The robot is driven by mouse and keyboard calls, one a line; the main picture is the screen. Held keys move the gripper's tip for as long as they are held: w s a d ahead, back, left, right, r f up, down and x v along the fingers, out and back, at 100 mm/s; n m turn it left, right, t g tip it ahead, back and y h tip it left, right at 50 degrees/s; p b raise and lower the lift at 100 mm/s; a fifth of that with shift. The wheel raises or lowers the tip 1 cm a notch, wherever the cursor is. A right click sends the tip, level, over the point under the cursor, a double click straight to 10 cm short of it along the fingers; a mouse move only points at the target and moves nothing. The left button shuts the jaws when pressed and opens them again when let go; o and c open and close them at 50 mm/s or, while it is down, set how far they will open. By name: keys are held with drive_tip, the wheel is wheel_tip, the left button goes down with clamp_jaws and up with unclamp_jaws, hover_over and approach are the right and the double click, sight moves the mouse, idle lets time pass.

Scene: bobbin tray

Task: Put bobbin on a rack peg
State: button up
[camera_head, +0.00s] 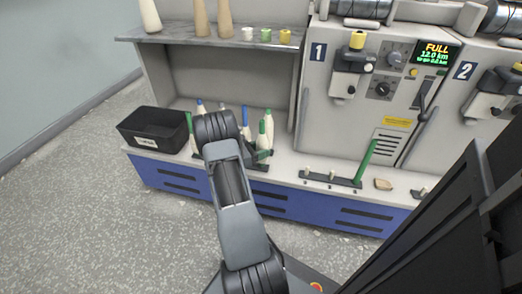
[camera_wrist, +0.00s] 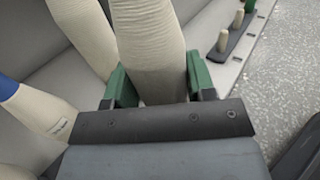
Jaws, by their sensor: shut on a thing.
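My gripper (camera_wrist: 159,80) has green fingers on both sides of a cream yarn bobbin (camera_wrist: 152,38) and is shut on it, as the wrist view shows. In the head view my gripper (camera_head: 262,154) is low among the bobbins on the blue-fronted bench, partly hidden by my arm. The held bobbin cannot be told surely from its neighbours there. The rack (camera_head: 330,182) is a dark strip with short pale pegs, right of my gripper. A tall green tube (camera_head: 366,160) stands at its right end. The rack (camera_wrist: 234,38) and its pegs also show in the wrist view.
Other cream bobbins stand close by, one with a blue end (camera_wrist: 42,112). A black bin (camera_head: 152,128) is on the bench's left end. A grey shelf (camera_head: 205,39) with cones and small spools overhangs the bobbins. Machine 1 (camera_head: 335,110) stands behind the rack.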

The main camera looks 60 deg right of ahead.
drive_tip(key=shift+f+b, duration=0.4)
drive_tip(key=shift+f, duration=0.25)
drive_tip(key=o, duration=0.7)
drive_tip(key=shift+c, duration=0.2)
drive_tip(key=shift+a, duration=0.1)
drive_tip(key=p+v, duration=0.1)
drive_tip(key=v, duration=0.9)
drive_tip(key=shift+w+a, duration=0.3)
drive_tip(key=shift+w, duration=0.05)
idle(0.3)
